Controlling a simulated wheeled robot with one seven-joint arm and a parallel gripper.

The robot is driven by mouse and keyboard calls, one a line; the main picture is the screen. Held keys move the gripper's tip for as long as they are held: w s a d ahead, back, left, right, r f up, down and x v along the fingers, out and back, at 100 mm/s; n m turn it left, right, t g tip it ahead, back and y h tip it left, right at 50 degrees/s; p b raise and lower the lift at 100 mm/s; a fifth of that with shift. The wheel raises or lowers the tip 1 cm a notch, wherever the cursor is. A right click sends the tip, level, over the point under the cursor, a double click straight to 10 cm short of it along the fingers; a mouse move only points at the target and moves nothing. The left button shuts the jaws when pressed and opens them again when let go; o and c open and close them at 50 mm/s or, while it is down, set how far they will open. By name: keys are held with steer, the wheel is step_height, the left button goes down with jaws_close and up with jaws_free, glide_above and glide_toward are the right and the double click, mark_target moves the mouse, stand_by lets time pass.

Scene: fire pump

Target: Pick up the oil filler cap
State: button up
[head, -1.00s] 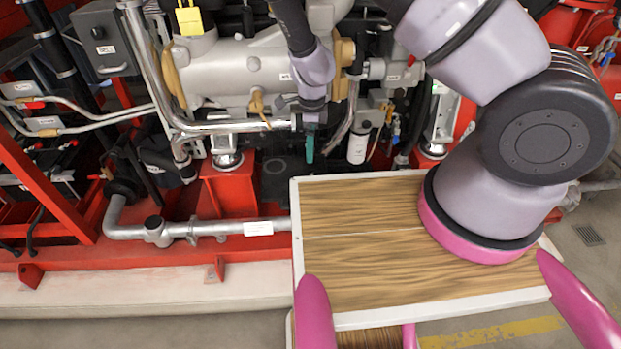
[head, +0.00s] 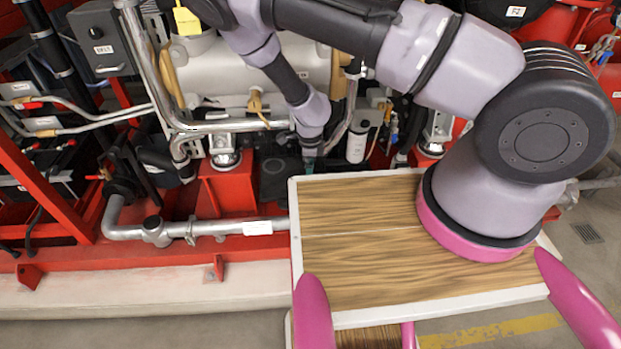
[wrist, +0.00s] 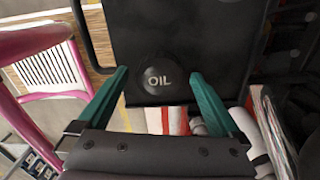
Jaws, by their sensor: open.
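The oil filler cap (wrist: 158,84) is a dark round knob marked OIL on a black surface (wrist: 185,28), in the middle of the wrist view. My gripper (wrist: 159,74) is open, with its two teal fingers to the left and right of the cap in that picture. Gaps show on both sides, and neither finger appears to touch the cap. In the head view my gripper (head: 309,161) points down, low in front of the engine, just behind the wooden top's far left corner. I cannot make out the cap for sure in the head view.
A wooden top with a white rim (head: 360,268) lies close in front of my gripper. A white filter (head: 357,146) stands to the gripper's right. The grey engine (head: 250,75) and silver pipes are behind; a red frame (head: 232,192) and horizontal pipe (head: 225,228) are at left.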

steer(key=c, duration=1.5)
